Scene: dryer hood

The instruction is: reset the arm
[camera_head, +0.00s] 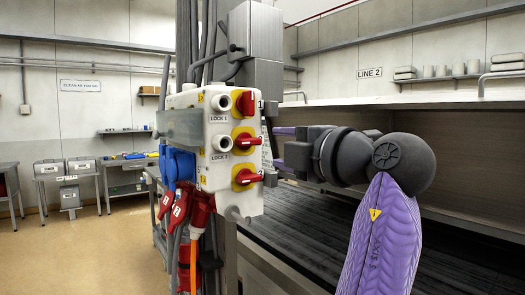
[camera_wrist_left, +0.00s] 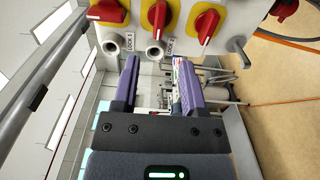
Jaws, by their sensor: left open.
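My left gripper (camera_head: 281,148) is at the end of the purple and dark grey arm, just right of the white switch box (camera_head: 217,190) in the head view. Part of it is hidden behind the box's right edge. In the left wrist view the two purple fingers of the left gripper (camera_wrist_left: 157,75) stand apart with nothing held between them. The box has red rotary switches on yellow plates, and two round lock sockets show beside them. In the left wrist view the switch box (camera_wrist_left: 180,50) lies just beyond the fingertips. My right gripper is not seen.
A dark slatted bed (camera_head: 310,215) under a metal hood (camera_head: 430,115) runs behind my arm. Work tables (camera_head: 125,160) stand far left, with open floor (camera_head: 90,250) in front.

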